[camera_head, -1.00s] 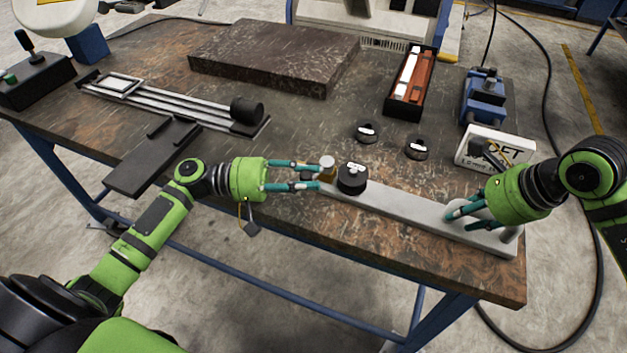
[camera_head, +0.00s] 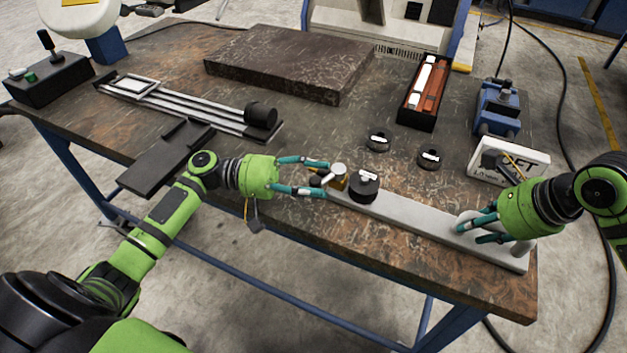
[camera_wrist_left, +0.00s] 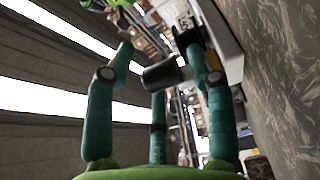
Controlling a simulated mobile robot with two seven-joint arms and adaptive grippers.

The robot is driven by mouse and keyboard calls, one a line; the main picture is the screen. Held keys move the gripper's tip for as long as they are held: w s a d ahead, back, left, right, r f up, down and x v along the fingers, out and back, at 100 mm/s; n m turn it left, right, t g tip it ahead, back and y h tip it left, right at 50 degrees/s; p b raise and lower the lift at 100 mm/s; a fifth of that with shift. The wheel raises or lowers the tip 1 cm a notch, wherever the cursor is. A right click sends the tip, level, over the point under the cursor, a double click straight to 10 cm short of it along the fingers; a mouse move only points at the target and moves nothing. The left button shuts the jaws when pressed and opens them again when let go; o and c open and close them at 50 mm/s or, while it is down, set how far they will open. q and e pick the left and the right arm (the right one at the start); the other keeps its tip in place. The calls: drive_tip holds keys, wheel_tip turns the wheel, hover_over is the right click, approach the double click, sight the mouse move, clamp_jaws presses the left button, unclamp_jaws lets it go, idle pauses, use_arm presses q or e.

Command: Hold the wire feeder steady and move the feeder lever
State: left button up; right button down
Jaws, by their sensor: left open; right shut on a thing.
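The wire feeder (camera_head: 420,218) is a long pale grey bar along the table's front edge. It carries a black round knob (camera_head: 364,188) and, at its left end, a small brass block with a pale cap (camera_head: 338,172). My left gripper (camera_head: 322,179) is open at that left end, its fingers spread on either side of small parts there; contact cannot be told. In the left wrist view, a dark grey cylinder (camera_wrist_left: 162,75) shows between the teal fingers. I cannot tell for sure which part is the lever. My right gripper (camera_head: 470,231) is shut on the feeder near its right end.
Two small black discs (camera_head: 378,141) lie behind the bar. A black box with red and white pieces (camera_head: 424,95), a blue device (camera_head: 497,107) and a white box (camera_head: 509,164) stand at the right. A dark slab (camera_head: 290,65) and a rail assembly (camera_head: 190,107) lie further back.

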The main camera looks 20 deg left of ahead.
use_arm(q)
drive_tip(key=v, duration=1.2)
drive_tip(key=shift+s, duration=0.15)
use_arm(e)
drive_tip(key=shift+s+d+f, duration=0.1)
drive_tip(key=shift+s+f, duration=0.15)
drive_tip(key=shift+f, duration=0.3)
drive_tip(key=c, duration=1.1)
unclamp_jaws()
drive_tip(key=shift+c, duration=0.2)
drive_tip(key=o, duration=0.4)
drive_tip(key=shift+w, duration=0.15)
use_arm(q)
drive_tip(key=shift+d, duration=0.1)
use_arm(e)
drive_tip(key=shift+r, duration=0.2)
